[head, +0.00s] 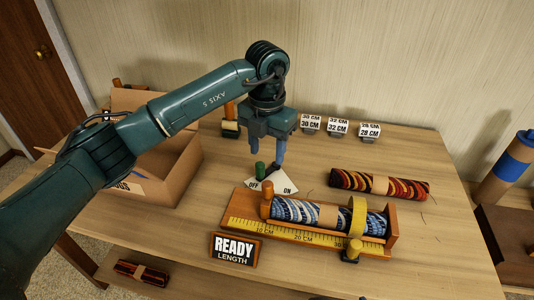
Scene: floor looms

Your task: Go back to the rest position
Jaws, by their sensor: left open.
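My left arm comes in from the left, and my left gripper (267,152) points down over the middle of the table (400,158). It is open, with nothing seen between its fingers. I cannot tell whether a finger touches the switch. My right gripper is not in view.
A measuring cradle (378,247) holds a blue-white roll (300,212), with a READY LENGTH sign (235,250) in front. A red-black roll (380,185) lies behind right. A cardboard box (178,178) stands left. Length cards (338,127) line the back. The table's right front is clear.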

